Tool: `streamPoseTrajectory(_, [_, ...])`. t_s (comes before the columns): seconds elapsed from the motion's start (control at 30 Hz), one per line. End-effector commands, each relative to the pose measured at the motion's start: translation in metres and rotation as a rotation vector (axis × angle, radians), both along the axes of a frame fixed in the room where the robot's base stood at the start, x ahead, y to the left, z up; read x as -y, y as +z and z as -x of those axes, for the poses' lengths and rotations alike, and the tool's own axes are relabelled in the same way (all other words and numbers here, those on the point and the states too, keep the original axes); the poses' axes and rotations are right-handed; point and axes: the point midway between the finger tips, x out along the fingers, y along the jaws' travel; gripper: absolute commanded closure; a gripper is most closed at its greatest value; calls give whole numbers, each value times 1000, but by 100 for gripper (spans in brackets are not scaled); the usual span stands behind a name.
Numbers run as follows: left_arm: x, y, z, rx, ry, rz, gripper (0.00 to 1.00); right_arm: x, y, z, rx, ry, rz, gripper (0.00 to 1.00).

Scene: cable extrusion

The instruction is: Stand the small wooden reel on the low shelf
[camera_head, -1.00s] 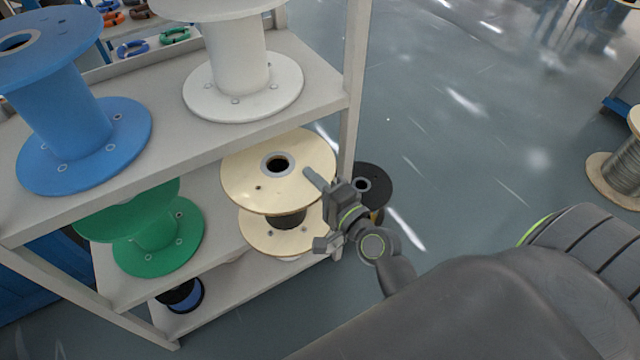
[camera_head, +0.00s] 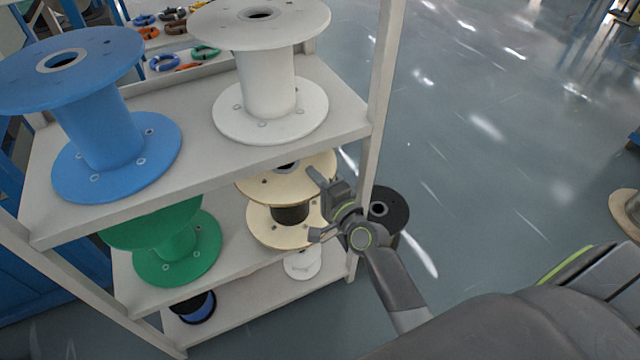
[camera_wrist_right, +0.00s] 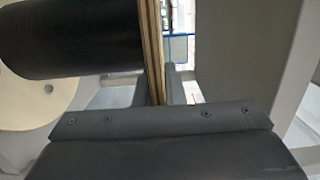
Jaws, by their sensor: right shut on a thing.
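The small wooden reel (camera_head: 264,222) has pale plywood flanges and a black drum. In the head view it is upright at the right end of the middle shelf (camera_head: 235,255), partly hidden by the upper shelf and my gripper. I cannot tell whether its lower flange touches the shelf. My right gripper (camera_head: 317,206) is at the reel's right side, shut on it. In the right wrist view a plywood flange edge (camera_wrist_right: 152,45) stands just beyond the gripper body, with the black drum (camera_wrist_right: 70,38) to its left. My left gripper is not in view.
A blue reel (camera_head: 105,140) and a white reel (camera_head: 268,85) stand on the upper shelf. A green reel (camera_head: 175,245) is left of the wooden one. A small white reel (camera_head: 302,265) sits below. The rack's post (camera_head: 382,80) is close to my gripper; a black reel (camera_head: 388,210) stands behind.

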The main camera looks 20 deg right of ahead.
Motion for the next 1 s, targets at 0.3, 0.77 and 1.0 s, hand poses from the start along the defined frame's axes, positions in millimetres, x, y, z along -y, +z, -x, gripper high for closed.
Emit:
streamPoseTrajectory(0.3, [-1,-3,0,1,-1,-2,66,-1,3,-28,7,-1,-3,100])
streamPoseTrajectory(0.77, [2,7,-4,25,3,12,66,-2,-9,-51,6,-1,-2,100])
streamPoseTrajectory(1.0, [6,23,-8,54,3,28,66,-2,-17,-51,7,-1,-3,100])
